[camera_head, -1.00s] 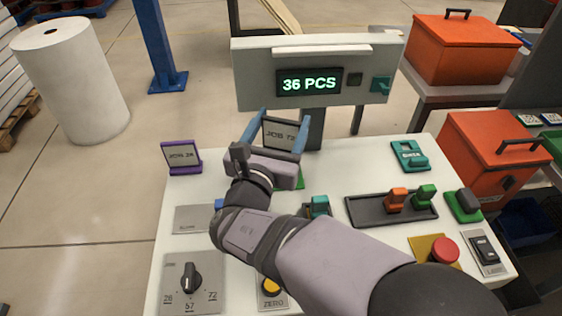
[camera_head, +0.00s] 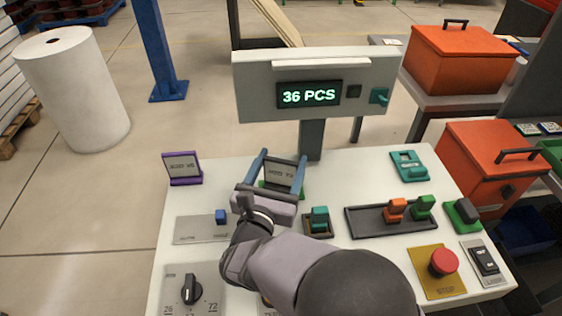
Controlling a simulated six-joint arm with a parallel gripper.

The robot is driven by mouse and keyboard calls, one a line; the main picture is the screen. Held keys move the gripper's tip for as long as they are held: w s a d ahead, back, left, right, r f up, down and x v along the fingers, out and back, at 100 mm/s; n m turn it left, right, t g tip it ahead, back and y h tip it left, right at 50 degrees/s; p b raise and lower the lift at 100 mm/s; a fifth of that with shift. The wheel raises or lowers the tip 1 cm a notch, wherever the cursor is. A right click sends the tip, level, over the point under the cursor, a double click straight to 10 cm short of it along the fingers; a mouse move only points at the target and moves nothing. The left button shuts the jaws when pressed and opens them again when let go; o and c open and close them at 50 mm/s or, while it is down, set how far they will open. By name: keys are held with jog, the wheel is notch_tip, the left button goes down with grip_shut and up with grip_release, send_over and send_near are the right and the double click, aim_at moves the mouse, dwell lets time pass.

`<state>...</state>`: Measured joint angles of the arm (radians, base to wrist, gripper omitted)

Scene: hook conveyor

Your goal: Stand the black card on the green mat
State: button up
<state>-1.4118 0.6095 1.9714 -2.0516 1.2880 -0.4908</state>
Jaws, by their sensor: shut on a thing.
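The black card (camera_head: 282,173), with a grey label, is between the two blue fingers of my gripper (camera_head: 278,172), which is shut on it by its side edges. The card is near upright, leaning a little back, its face toward the camera. The green mat (camera_head: 268,186) shows as a thin strip at the card's lower edge; my gripper and wrist hide most of it. I cannot tell whether the card touches the mat.
A second card in a purple stand (camera_head: 183,168) is at the left of the white panel top (camera_head: 225,165). The display post (camera_head: 311,138) stands close behind. A teal switch (camera_head: 319,219) and a dark tray with orange and green levers (camera_head: 375,222) are to the right.

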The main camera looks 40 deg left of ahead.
jog(key=shift+f, duration=0.2)
jog(key=o, duration=1.4)
jog(key=shift+r, duration=0.1)
jog(key=shift+r, duration=0.2)
jog(key=shift+s+f, duration=0.1)
jog(key=shift+s, duration=0.2)
jog(key=b+v, duration=0.2)
jog(key=v, duration=0.9)
jog(key=shift+s+d+b, duration=0.2)
jog(key=shift+b, duration=0.2)
